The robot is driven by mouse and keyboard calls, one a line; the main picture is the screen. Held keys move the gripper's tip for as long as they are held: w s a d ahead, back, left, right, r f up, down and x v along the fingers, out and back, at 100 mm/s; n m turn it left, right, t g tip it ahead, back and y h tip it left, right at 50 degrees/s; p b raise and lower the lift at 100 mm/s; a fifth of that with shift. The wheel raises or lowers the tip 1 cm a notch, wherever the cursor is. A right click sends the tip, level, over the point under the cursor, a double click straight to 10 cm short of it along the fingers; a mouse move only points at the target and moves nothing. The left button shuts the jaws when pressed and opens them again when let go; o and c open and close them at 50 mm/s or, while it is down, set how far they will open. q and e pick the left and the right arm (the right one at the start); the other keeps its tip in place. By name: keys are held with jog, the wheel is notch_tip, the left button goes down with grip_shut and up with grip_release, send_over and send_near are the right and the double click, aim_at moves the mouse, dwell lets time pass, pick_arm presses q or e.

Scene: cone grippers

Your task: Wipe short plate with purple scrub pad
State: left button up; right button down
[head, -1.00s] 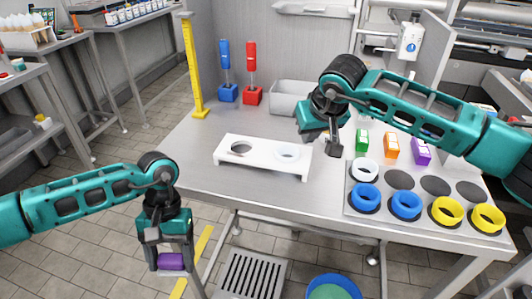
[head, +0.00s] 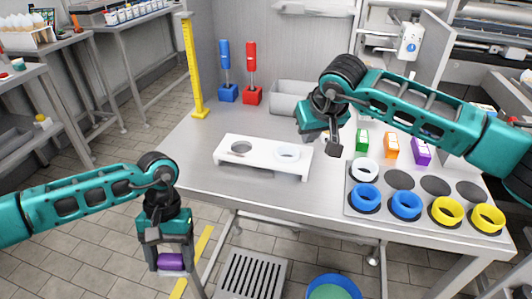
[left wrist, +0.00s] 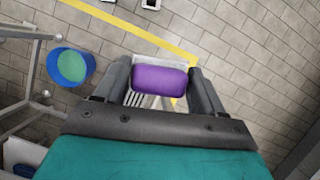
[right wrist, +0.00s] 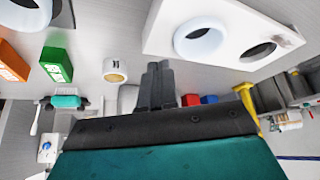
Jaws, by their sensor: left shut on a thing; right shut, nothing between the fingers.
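The purple scrub pad (head: 171,260), with a pale underside, is between the fingers of my left gripper (head: 170,264). This gripper is shut on it, over the floor off the table's left front edge. The pad also shows in the left wrist view (left wrist: 160,77). The short plate (head: 264,153) is a low white stand with two holes on the table; a white ring sits at its right hole. In the right wrist view, a faint brownish smudge marks the plate (right wrist: 225,57) near its open hole. My right gripper (right wrist: 158,86) is shut and empty, just right of the plate in the head view.
A grey board (head: 427,215) with blue, yellow and white rings lies on the right of the table. Green, orange and purple boxes stand behind it. A yellow post (head: 192,70), blue and red stands and a grey bin (head: 289,100) are at the back.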

pick_arm(q)
jog(key=shift+f+b, duration=0.9)
pick_arm(e)
jog(key=shift+f, duration=1.05)
pick_arm(q)
jog(key=shift+r, duration=0.1)
pick_arm(e)
jog(key=shift+r, duration=0.15)
pick_arm(q)
jog(key=shift+r+p, duration=1.45)
jog(key=shift+p, duration=0.1)
pick_arm(e)
jog(key=shift+r, duration=2.95)
